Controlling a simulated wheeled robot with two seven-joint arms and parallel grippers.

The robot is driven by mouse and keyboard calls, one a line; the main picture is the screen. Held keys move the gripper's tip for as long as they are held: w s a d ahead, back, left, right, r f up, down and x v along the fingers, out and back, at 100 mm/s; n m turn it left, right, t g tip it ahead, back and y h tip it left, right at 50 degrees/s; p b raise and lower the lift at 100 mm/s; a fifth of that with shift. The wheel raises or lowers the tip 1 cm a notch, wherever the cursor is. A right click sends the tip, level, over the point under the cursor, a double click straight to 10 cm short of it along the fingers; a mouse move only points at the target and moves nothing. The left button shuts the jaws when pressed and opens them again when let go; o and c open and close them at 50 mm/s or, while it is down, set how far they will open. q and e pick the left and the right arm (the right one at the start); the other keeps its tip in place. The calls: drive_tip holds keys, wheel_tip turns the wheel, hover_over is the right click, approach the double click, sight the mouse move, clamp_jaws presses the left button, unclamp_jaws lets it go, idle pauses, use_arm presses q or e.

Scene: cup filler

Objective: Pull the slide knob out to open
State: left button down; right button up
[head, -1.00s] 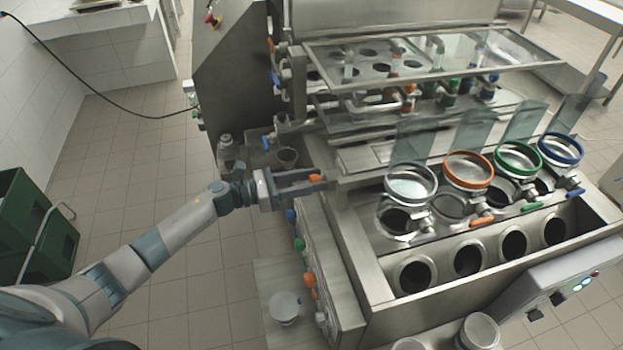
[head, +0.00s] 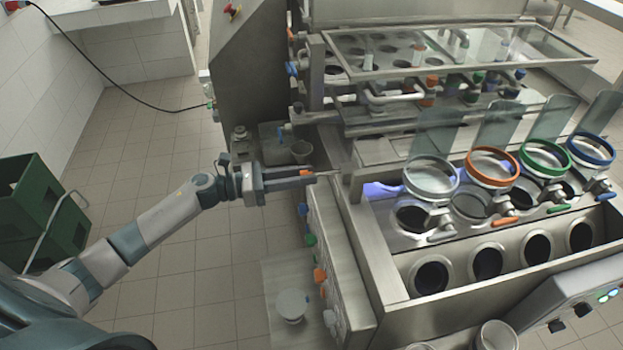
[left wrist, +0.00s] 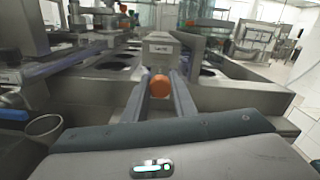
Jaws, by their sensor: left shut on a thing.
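The orange slide knob (head: 306,173) sits at the left end wall of the steel machine. My left gripper (head: 310,176) is shut on it from the left. A thin grey rod shows between the knob and the machine wall. In the left wrist view the round orange knob (left wrist: 160,87) lies between the two finger ends (left wrist: 160,92), with a steel block marked with a label just beyond it. A bluish-lit gap (head: 382,188) shows in the machine top beside the white-ringed hopper (head: 431,178). My right gripper is not in view.
Hoppers with orange, green and blue rings stand to the right. Several coloured knobs (head: 310,240) line the machine's left side below my gripper. Open tiled floor lies left, with green crates (head: 48,215) at the far left.

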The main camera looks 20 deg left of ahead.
use_arm(q)
drive_tip(key=shift+a, duration=0.1)
drive_tip(key=c, duration=1.5)
unclamp_jaws()
drive_tip(key=shift+a, duration=0.1)
drive_tip(key=shift+o, duration=0.2)
drive_tip(key=shift+s+a, duration=0.1)
drive_tip(key=shift+s, duration=0.1)
use_arm(e)
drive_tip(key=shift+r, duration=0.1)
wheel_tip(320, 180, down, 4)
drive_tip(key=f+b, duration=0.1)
drive_tip(key=b, duration=0.3)
use_arm(q)
drive_tip(key=b+v, duration=0.3)
drive_tip(key=v, duration=1.4)
drive_tip(key=shift+a, duration=0.2)
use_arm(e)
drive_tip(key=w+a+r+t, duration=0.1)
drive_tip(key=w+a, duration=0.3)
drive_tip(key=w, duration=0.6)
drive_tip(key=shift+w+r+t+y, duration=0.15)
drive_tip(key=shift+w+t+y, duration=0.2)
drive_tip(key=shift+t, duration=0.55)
use_arm(q)
drive_tip(key=shift+s, duration=0.15)
